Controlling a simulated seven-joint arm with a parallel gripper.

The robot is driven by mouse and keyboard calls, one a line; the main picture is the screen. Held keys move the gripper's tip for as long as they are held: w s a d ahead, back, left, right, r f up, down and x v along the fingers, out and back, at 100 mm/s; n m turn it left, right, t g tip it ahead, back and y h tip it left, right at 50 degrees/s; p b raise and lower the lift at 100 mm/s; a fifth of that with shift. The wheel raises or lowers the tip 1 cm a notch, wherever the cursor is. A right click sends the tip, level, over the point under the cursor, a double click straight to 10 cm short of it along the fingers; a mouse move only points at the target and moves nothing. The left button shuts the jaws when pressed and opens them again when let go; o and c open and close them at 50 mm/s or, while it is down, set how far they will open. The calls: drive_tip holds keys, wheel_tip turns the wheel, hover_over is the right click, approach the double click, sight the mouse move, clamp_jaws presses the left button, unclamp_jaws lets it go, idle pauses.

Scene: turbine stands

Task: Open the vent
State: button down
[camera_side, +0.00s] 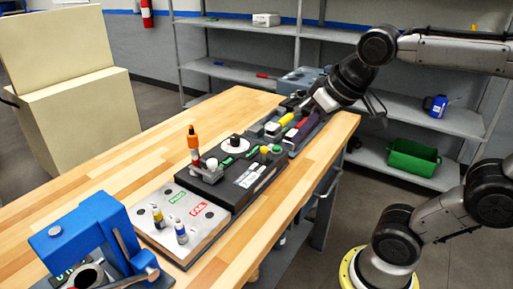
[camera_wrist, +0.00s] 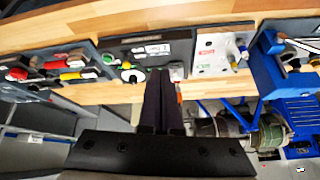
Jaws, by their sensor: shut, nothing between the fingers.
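My gripper (camera_side: 292,138) is over the far part of the bench in the side view, its dark fingers together and empty. In the wrist view my gripper (camera_wrist: 160,72) points at the lower edge of a black box. This black box (camera_side: 238,180) has a white round dial, a green button and small coloured parts on top; it also shows in the wrist view (camera_wrist: 170,38). Beyond it is a dark panel (camera_wrist: 100,72) with yellow and red handled parts, partly hidden by my gripper in the side view. I cannot tell which part is the vent.
A pale plate (camera_side: 186,226) with PASS and FAIL labels bears two small bottle-like pieces. A blue press-like fixture (camera_side: 85,235) stands at the near end. The left strip of the wooden bench (camera_side: 150,150) is clear.

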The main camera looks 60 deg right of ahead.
drive_tip(key=w+d+r+m, duration=0.2)
drive_tip(key=w+d, duration=0.1)
drive_tip(key=w, duration=0.3)
drive_tip(key=m+g+h, duration=0.1)
drive_tip(key=m+g, duration=0.2)
hover_over(265, 153)
drive_tip(key=w+d, duration=0.2)
drive_tip(key=w, duration=0.1)
wheel_tip(265, 153, down, 6)
drive_tip(key=shift+d+f, duration=0.2)
drive_tip(key=shift+f, duration=0.05)
drive_tip(key=x, duration=1)
drive_tip(key=shift+s+d+f, duration=0.1)
drive_tip(key=shift+d, duration=0.1)
drive_tip(key=shift+s+a, duration=0.75)
drive_tip(key=shift+s, duration=0.2)
drive_tip(key=shift+s+a, duration=0.45)
drive_tip(key=shift+s, duration=0.2)
